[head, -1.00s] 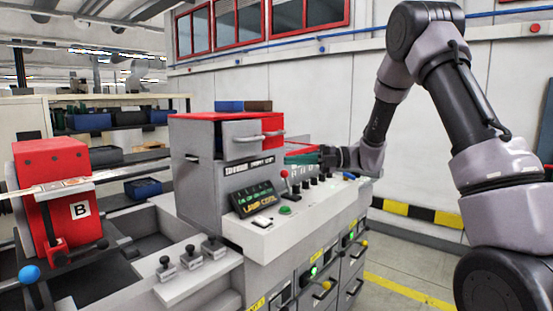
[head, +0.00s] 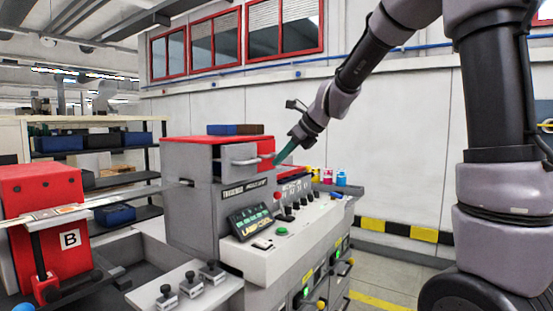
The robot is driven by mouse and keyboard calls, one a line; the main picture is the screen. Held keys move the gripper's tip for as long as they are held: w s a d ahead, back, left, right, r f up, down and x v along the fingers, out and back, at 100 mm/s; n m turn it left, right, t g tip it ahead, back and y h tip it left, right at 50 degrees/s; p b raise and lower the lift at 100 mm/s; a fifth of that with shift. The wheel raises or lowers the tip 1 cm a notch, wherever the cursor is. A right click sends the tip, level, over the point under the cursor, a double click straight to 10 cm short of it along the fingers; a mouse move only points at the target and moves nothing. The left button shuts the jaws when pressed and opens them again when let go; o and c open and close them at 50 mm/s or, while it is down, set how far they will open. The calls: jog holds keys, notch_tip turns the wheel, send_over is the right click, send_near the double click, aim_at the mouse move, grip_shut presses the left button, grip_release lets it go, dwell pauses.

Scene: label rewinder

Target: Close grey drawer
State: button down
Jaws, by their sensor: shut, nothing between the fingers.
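The grey drawer (head: 238,171) is at the top of the grey machine housing, with a bar handle (head: 245,161) on its front. Its front appears to stand out from the red-topped body, but I cannot tell how far. My gripper (head: 280,159) is just right of the handle, with its teal fingers slanting down and left. The fingers are shut and empty. I cannot tell whether they touch the drawer.
Below is a control panel with a display (head: 250,222), a red-knobbed lever (head: 278,196) and several knobs. Several small pots (head: 328,175) stand behind it. A red block marked B (head: 45,205) is at left.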

aim_at(246, 169)
jog(key=w+a+f, duration=0.5)
jog(key=a, duration=0.2)
jog(key=shift+w, duration=0.25)
jog(key=w+a, duration=0.2)
jog(key=a, duration=0.1)
jog(key=shift+w+a, duration=0.15)
jog(key=shift+w, duration=0.1)
jog(key=shift+r, duration=0.2)
